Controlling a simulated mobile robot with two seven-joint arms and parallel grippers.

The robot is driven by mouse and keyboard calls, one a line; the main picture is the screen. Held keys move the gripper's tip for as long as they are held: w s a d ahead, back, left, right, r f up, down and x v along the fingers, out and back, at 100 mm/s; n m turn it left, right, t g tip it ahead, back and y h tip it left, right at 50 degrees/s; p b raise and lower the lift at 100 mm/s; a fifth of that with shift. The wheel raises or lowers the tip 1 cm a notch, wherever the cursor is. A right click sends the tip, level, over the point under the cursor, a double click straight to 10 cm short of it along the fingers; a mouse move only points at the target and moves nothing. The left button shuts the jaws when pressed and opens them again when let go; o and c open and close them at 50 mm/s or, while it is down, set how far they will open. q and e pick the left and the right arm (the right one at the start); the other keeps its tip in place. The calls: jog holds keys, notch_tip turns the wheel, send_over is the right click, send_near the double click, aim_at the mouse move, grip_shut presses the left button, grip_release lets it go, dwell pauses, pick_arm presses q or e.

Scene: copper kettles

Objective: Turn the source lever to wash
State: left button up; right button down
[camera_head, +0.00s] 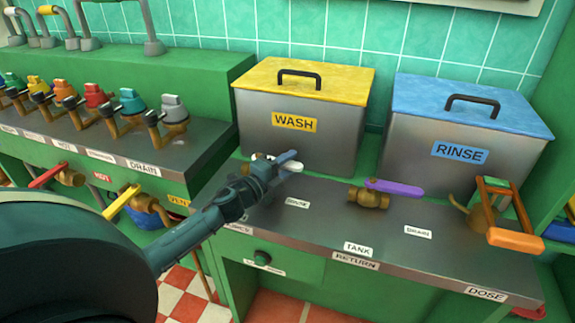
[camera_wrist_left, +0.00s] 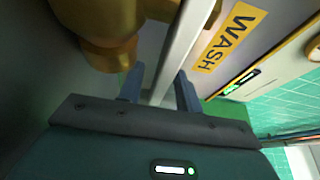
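The source lever (camera_head: 294,166) is a white bar on a brass valve, behind the SOURCE label (camera_head: 297,203) and in front of the yellow-lidded WASH tank (camera_head: 290,137). My left gripper (camera_head: 284,160) is at the lever and hides much of it and its valve. In the left wrist view, the pale lever (camera_wrist_left: 182,45) runs between the two fingers of my left gripper (camera_wrist_left: 160,92). The fingers stand apart on either side of it; firm contact does not show. The brass valve body (camera_wrist_left: 108,50) is beside the left finger. My right gripper is not in view.
A blue-lidded RINSE tank (camera_head: 462,150) stands to the right. A brass valve with a purple lever (camera_head: 394,187) sits mid-counter, and an orange-handled fixture (camera_head: 516,240) at the right end. Several coloured taps (camera_head: 97,95) line the left bench. The front counter (camera_head: 330,222) is mostly clear.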

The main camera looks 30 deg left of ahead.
pick_arm(q)
jog(key=shift+w, duration=0.1)
jog(key=shift+c, duration=0.5)
grip_shut()
